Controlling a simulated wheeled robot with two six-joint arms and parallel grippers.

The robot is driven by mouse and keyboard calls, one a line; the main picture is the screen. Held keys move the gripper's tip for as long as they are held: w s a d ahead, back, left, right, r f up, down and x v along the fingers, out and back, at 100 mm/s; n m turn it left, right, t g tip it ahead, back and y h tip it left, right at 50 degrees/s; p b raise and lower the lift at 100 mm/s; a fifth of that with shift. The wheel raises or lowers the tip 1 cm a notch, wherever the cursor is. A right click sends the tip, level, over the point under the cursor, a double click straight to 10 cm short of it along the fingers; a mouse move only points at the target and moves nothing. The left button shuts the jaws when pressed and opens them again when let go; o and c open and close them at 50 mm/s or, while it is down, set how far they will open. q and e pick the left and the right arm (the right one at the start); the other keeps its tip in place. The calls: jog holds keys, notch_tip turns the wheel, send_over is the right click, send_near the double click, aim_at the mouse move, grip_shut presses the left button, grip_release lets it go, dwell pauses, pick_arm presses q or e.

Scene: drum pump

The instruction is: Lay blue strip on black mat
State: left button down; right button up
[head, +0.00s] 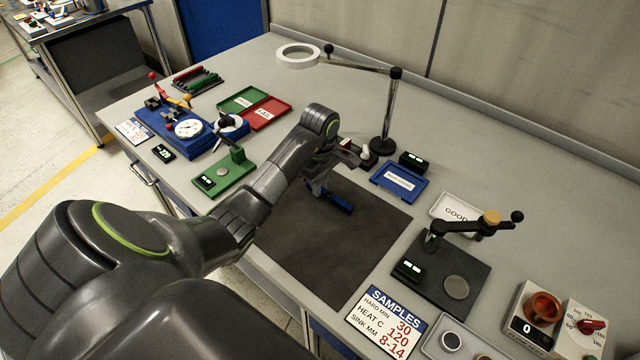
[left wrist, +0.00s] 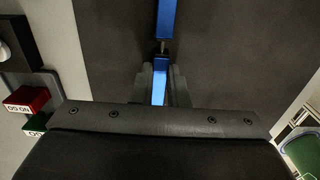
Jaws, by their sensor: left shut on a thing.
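The black mat (head: 310,255) lies flat on the bench in front of my arm. My left gripper (head: 319,188) is over the mat's far part, pointing down, and is shut on the blue strip (head: 340,203). One end of the strip sticks out to the right of the fingers, low over the mat; I cannot tell whether it touches. In the left wrist view the blue strip (left wrist: 166,18) runs up from between the fingers (left wrist: 160,88), with a narrow metal-looking neck partway along. The dark mat (left wrist: 235,50) fills the background there. My right gripper is not in view.
A blue labelled tray (head: 399,182) and a magnifier lamp's base (head: 383,147) stand behind the mat. A green block stand (head: 224,174) is to its left. A dark test stand (head: 445,272) and the samples sign (head: 385,322) are to its right. The mat's front is clear.

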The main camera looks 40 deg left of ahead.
pick_arm(q)
jog(key=shift+f+b, duration=0.1)
jog(key=shift+b, duration=0.25)
dwell(0.7)
dwell(0.4)
jog(key=c, duration=1)
grip_release()
jog(key=shift+r+p, duration=1.7)
jog(key=shift+r, duration=1.2)
jog(key=shift+r+p, duration=1.15)
jog(key=shift+f, duration=0.1)
